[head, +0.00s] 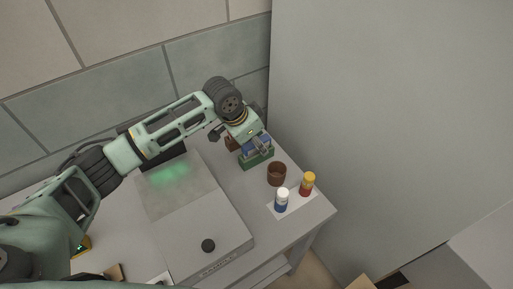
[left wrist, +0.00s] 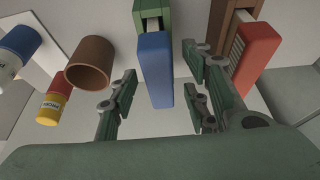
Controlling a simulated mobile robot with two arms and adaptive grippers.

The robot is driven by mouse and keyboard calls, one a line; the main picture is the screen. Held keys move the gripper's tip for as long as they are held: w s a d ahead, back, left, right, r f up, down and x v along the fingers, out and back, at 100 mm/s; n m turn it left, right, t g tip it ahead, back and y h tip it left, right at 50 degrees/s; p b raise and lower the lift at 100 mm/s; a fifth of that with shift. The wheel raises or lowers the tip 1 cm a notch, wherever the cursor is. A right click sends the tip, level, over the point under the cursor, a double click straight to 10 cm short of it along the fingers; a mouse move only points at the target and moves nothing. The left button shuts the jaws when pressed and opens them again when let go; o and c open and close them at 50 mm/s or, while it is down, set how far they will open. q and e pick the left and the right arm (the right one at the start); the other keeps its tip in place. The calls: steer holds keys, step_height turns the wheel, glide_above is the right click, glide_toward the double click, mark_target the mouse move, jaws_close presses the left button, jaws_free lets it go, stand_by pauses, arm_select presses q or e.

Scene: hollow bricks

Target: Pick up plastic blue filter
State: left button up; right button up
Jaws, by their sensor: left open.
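The blue filter (left wrist: 155,68) is an upright-looking slab with rounded edges, set at a green holder (left wrist: 153,14) in the left wrist view. In the head view, part of its blue (head: 262,147) shows beneath my left gripper, above the green holder (head: 257,162). My left gripper (left wrist: 160,72) is open, with one finger pair on either side of the blue filter and visible gaps; it seems not to touch it. In the head view my left gripper (head: 251,140) hangs over the holder and hides part of it. My right gripper is in neither view.
A red filter (left wrist: 250,55) in a brown holder (left wrist: 222,22) stands close beside my right-hand fingers. A grey appliance (head: 205,225) fills the table's middle.

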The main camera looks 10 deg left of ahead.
arm_select(q)
steer(key=shift+f, duration=0.2)
stand_by(0.4)
steer(key=shift+f, duration=0.1)
jaws_close()
